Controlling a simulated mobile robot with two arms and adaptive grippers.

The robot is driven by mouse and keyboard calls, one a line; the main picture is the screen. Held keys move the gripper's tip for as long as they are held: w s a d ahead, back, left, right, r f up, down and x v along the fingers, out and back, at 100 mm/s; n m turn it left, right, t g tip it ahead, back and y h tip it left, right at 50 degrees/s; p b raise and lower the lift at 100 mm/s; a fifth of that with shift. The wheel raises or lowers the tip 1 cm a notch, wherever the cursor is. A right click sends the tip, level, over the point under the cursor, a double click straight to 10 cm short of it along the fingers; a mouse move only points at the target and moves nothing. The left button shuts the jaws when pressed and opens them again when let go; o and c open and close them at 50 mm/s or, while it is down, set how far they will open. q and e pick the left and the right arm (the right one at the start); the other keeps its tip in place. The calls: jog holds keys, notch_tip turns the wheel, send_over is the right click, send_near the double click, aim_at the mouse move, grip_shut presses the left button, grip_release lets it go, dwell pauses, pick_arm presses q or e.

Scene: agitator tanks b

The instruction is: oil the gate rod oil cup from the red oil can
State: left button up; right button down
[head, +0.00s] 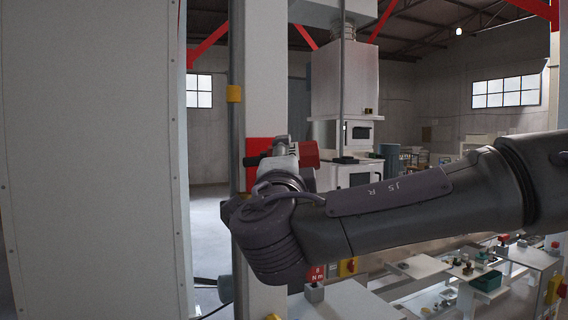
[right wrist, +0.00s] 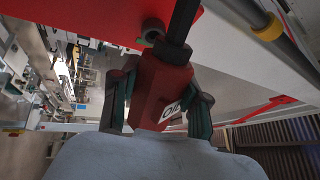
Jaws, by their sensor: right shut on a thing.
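The red oil can (right wrist: 158,92) with a white OIL label is held between the two fingers of my right gripper (right wrist: 160,88). Its black spout (right wrist: 182,28) points away from the gripper. A small grey round cup-like part (right wrist: 152,30) sits beside the spout, close to the red plate (right wrist: 90,18); I cannot tell whether they touch or whether this is the oil cup. In the head view the can (head: 309,154) is at my right gripper (head: 284,152), in front of the red plate (head: 258,148). The wrist hides much of it. My left gripper is not in view.
A grey vertical rod (head: 237,150) with a yellow collar (head: 233,94) stands left of my right gripper. A large pale cabinet (head: 90,160) fills the left. Benches with a green tray (head: 487,281) and small parts stand at lower right.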

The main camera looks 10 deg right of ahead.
jog(key=shift+s+r, duration=0.1)
jog(key=shift+r, duration=0.05)
jog(key=shift+f+m+b, duration=0.35)
jog(key=shift+m+b, duration=0.05)
jog(key=shift+b, duration=0.1)
jog(key=shift+r, duration=0.1)
notch_tip(320, 180, up, 5)
jog(key=p, duration=0.4)
jog(key=shift+r, duration=2.05)
